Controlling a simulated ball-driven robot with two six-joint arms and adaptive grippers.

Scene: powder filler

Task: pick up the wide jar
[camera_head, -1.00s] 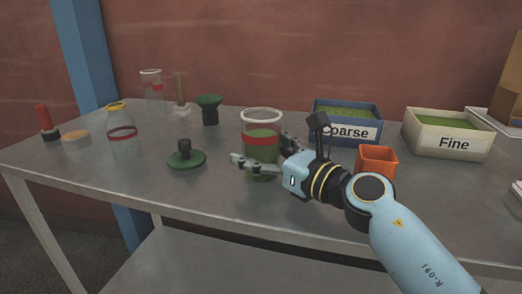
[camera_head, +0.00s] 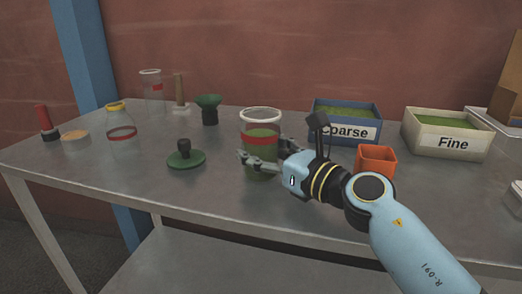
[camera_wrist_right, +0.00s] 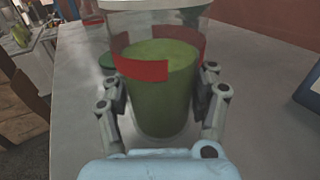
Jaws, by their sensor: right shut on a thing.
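The wide jar (camera_head: 261,127) is clear, with a white rim, a red band and green powder inside. It stands upright on the table in the middle of the head view. My right gripper (camera_head: 262,163) is shut around its lower part, coming from the front right. In the right wrist view the jar (camera_wrist_right: 165,85) fills the middle, with a finger of the right gripper (camera_wrist_right: 163,100) against each side. Part of the jar's lower side is hidden by the fingers in the head view. My left gripper is not in view.
A green lid with a dark knob (camera_head: 186,158) lies left of the jar. An orange container (camera_head: 376,161) stands close on the right, before the Coarse bin (camera_head: 345,131) and Fine bin (camera_head: 448,143). A yellow-rimmed jar (camera_head: 121,127) and a green funnel (camera_head: 209,106) stand further left.

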